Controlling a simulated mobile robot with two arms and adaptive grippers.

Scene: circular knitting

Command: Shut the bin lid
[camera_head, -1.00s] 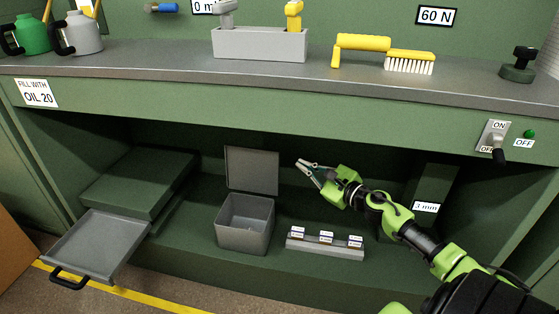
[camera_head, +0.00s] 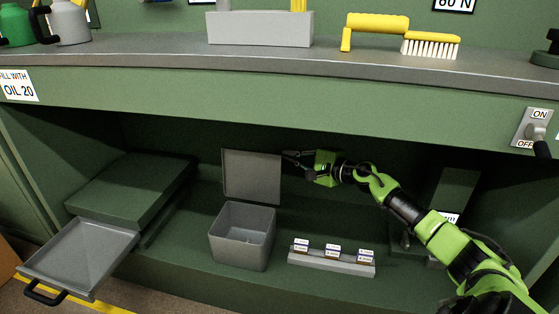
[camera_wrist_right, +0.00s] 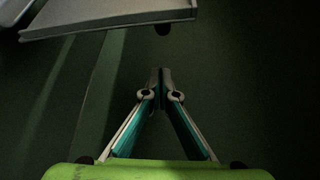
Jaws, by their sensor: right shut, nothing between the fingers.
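The grey bin (camera_head: 240,252) stands on the green lower shelf with its top open. Its grey lid (camera_head: 252,176) stands upright at the back edge of the bin. My right gripper (camera_head: 286,155) is beside the upper right edge of the lid in the head view; I cannot tell whether it touches. In the right wrist view the fingers (camera_wrist_right: 160,72) meet at their tips with nothing between them. A grey panel, apparently the lid (camera_wrist_right: 110,16), shows above and left of the fingertips, apart from them there. My left gripper is not in view.
A grey rack with several small labelled blocks (camera_head: 331,262) sits right of the bin. A grey drawer tray (camera_head: 80,256) is pulled out at left. The green workbench edge (camera_head: 290,97) overhangs the shelf. Open shelf floor lies in front of the bin.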

